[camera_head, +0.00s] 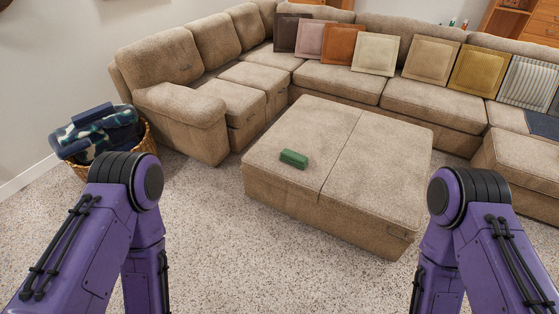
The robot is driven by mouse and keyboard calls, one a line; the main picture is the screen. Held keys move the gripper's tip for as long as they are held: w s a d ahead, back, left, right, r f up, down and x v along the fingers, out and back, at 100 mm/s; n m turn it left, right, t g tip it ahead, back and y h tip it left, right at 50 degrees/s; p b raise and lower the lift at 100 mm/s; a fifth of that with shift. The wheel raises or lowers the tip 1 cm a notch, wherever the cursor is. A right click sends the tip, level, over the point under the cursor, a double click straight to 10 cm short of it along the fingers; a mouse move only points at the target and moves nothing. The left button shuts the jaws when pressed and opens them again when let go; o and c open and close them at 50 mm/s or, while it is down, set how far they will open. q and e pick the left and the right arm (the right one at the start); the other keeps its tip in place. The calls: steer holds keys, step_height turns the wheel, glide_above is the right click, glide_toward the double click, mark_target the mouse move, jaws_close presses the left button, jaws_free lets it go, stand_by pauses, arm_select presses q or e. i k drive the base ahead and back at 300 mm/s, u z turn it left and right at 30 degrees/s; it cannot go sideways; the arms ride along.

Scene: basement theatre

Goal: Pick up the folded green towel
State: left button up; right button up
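The folded green towel (293,159) is a small, compact green bundle. It lies on top of the beige ottoman (370,165), on its left half near the front edge. My two purple arms show at the lower left and lower right of the head view, apart from the ottoman. Their lower parts run down out of the picture, so neither gripper is in view. Nothing covers the towel.
A beige sectional sofa (335,80) with a row of cushions (343,43) stands behind the ottoman. A wicker basket (147,142) with dark patterned blankets (100,135) stands at the left wall. Speckled carpet (260,255) in front of the ottoman is clear.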

mark_target(298, 160)
steer(key=z, duration=0.6)
steer(key=i, duration=2.25)
steer(key=u, duration=0.4)
